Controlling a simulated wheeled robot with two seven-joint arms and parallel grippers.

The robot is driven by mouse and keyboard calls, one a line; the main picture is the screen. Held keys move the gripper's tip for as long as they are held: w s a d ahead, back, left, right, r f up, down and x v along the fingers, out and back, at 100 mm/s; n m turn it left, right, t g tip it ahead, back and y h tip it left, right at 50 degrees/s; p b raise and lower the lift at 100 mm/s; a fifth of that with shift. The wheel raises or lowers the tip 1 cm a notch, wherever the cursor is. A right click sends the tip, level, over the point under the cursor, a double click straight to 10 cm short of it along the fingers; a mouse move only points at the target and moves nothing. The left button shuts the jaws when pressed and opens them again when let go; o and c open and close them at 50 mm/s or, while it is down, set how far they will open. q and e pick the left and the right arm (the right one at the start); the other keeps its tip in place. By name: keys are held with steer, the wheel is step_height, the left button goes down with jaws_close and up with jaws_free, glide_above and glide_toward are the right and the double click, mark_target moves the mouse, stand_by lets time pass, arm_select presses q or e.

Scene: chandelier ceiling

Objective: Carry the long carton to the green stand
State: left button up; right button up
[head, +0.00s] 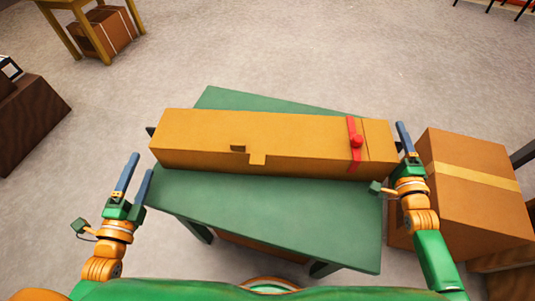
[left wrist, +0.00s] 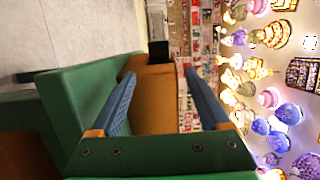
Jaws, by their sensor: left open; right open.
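The long orange-brown carton (head: 215,130), with a red band and bow near its right end, lies flat across the green stand (head: 260,210). Dark pieces stick out at its ends. My left gripper (head: 141,165) is open and empty, just in front of and left of the carton's left end. In the left wrist view, the carton (left wrist: 155,105) shows beyond and between the open fingers (left wrist: 160,95), with the green stand (left wrist: 85,95) beside it. My right gripper (head: 405,145) is open beside the carton's right end; whether it touches is unclear, and one finger is partly hidden.
A large taped box (head: 470,190) stands right of the stand, close to my right arm. A dark brown box (head: 30,120) is at the left. A yellow table (head: 75,8) with a box (head: 105,32) stands at the back left. Grey floor behind the stand is clear.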

steer(key=s, duration=1.1)
steer(key=shift+s, duration=0.35)
arm_select(q)
steer(key=shift+s, duration=0.1)
arm_select(e)
steer(key=shift+a+r, duration=0.1)
arm_select(q)
steer(key=shift+s+r+p, duration=0.1)
steer(key=shift+s+p, duration=0.45)
steer(key=shift+s, duration=0.5)
steer(key=s, duration=0.2)
steer(key=shift+s+p, duration=0.35)
steer(key=shift+s, duration=0.05)
arm_select(e)
steer(key=shift+r, duration=0.8)
arm_select(q)
steer(key=shift+a, duration=0.1)
steer(key=a, duration=0.1)
steer(key=s+a, duration=0.1)
steer(key=a, duration=0.2)
steer(key=shift+s+a, duration=0.25)
steer(key=shift+a, duration=0.1)
arm_select(e)
steer(key=shift+f, duration=0.2)
